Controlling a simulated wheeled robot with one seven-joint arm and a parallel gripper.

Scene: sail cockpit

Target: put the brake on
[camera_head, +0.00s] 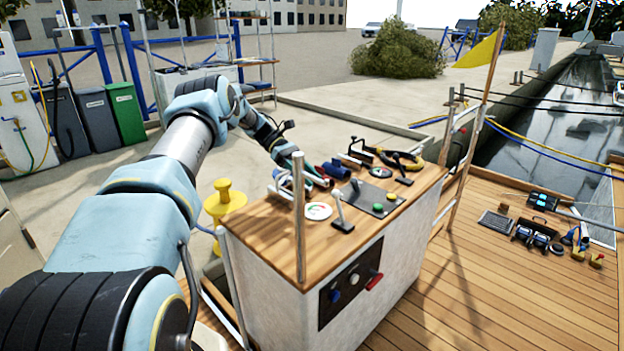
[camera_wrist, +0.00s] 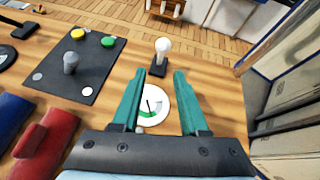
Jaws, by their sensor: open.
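No label marks which control is the brake. A lever with a white knob (camera_head: 338,210) stands upright on the wooden console top; it also shows in the wrist view (camera_wrist: 162,50), just beyond my fingertips. My gripper (camera_wrist: 160,75) is open and empty, its two green fingers above a round gauge (camera_wrist: 151,104), short of the lever and apart from it. In the head view my gripper (camera_head: 297,163) is over the left side of the console, partly behind a steel post. A red handle (camera_head: 375,282) sits on the console's front panel.
A dark plate (camera_wrist: 82,68) with yellow and green buttons and a grey knob lies left of the lever in the wrist view. A red grip (camera_wrist: 45,143) and a blue grip (camera_wrist: 20,120) are near my gripper. The steel post (camera_head: 299,220) rises at the console's edge.

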